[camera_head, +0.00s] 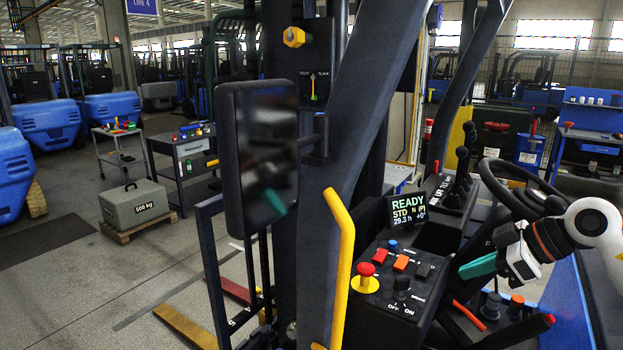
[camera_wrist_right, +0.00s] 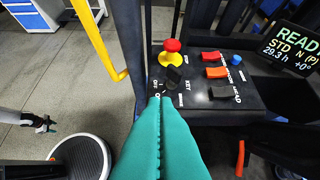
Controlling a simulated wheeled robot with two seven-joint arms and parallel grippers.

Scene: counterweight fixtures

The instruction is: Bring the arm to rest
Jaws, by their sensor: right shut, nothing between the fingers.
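My right gripper (camera_head: 464,270) comes in from the right, over the right side of the black control panel (camera_head: 385,318). Its teal fingers are shut together with nothing between them. In the right wrist view the closed fingertips (camera_wrist_right: 160,100) appear just below the black key switch (camera_wrist_right: 172,78), beside its OFF and ON marks; I cannot tell the gap. The head view shows the fingers apart from the key switch (camera_head: 401,289). My left gripper is outside the head view. In the right wrist view, what looks like my left gripper (camera_wrist_right: 42,125) is small at the left edge; its jaws are unclear.
The panel carries a red stop button (camera_head: 366,272), several rocker switches and a display (camera_head: 407,211) reading READY. A steering wheel (camera_head: 520,187) and levers (camera_head: 462,160) stand close to my right arm. A yellow handrail (camera_head: 341,260) rises left of the panel. A 500 kg weight (camera_head: 134,203) sits far left.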

